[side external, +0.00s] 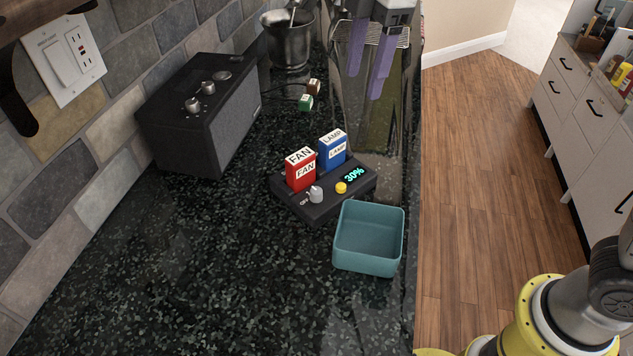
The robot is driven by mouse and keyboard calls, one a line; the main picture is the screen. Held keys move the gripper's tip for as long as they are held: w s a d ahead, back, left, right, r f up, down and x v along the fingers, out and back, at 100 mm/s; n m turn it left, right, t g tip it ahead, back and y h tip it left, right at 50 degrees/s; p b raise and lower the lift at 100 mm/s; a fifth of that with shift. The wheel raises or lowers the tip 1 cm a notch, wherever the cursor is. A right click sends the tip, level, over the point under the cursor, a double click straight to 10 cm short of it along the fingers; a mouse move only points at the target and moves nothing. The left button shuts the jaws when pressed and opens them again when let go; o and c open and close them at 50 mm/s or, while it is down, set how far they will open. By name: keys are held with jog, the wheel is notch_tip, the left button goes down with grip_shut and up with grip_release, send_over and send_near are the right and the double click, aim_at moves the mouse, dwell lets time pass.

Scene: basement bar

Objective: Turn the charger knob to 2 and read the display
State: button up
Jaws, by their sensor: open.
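The black charger (318,209) sits on the dark stone counter. A red block marked FAN (300,172) and a blue block marked LAMP (332,151) stand upright on it. Its small grey knob (316,194) is at the front left, with a white OFF label beside it. I cannot tell the knob's setting, and no 2 mark is legible. The display (354,175) is lit and reads 30% in cyan. A yellow button (341,188) is between knob and display. My arm shows at the lower right, clear of the charger; my gripper is not in view.
A teal open bin (368,262) stands close in front of the charger. Behind are small green (305,103) and brown (313,87) blocks with a cable. A black speaker (205,115) stands left, a steel appliance (372,130) behind. The counter's front left is clear.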

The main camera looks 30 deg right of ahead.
jog(key=n+g, duration=0.1)
send_over(316, 190)
notch_tip(316, 190, down, 7)
jog(key=shift+h, duration=0.3)
notch_tip(316, 190, down, 13)
jog(key=shift+f, duration=0.15)
grip_shut()
